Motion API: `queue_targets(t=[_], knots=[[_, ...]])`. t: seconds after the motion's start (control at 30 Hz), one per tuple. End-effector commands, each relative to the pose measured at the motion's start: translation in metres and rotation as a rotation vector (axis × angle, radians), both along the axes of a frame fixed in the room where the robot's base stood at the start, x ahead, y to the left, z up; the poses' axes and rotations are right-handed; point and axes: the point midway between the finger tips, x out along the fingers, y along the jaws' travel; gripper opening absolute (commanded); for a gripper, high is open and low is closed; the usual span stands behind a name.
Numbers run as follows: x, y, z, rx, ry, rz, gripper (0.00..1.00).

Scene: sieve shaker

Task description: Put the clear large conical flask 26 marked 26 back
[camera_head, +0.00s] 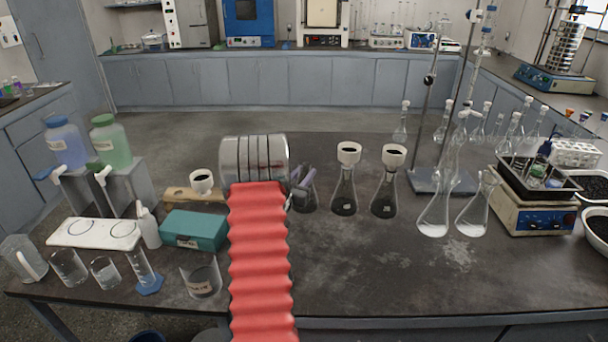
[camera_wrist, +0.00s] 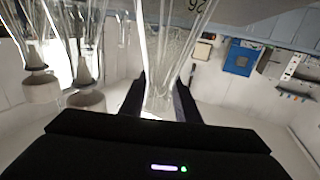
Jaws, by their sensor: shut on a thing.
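My gripper (camera_head: 301,183) is beside the end of my arm, left of the middle of the bench. In the wrist view my gripper (camera_wrist: 161,88) is shut on the neck of a clear conical flask (camera_wrist: 172,45), between its two dark fingers. The mark 26 shows on this flask at the top edge of that view. In the head view the held flask (camera_head: 305,200) is partly hidden by my gripper and arm, and its base looks level with those of its neighbours. I cannot tell whether it touches the bench.
Two conical flasks with white tops, a nearer-left one (camera_head: 344,185) and another (camera_head: 387,185), stand just right of my gripper. Two clear flasks (camera_head: 436,212) and a retort stand (camera_head: 425,180) are further right. A teal box (camera_head: 194,231) lies left. The front middle bench (camera_head: 390,270) is free.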

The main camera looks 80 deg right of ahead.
Motion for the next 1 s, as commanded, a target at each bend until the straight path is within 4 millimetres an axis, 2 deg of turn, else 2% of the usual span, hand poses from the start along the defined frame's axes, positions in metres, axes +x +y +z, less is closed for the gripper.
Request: queue_targets(t=[0.3, 0.63, 0.77, 1.0], knots=[[0.0, 0.0, -0.001, 0.0, 0.0, 0.0, 0.48], [0.0, 0.001, 0.002, 0.0, 0.0, 0.0, 0.48], [0.002, 0.011, 0.002, 0.001, 0.0, 0.0, 0.48], [0.009, 0.046, 0.002, 0.001, 0.001, 0.002, 0.48]])
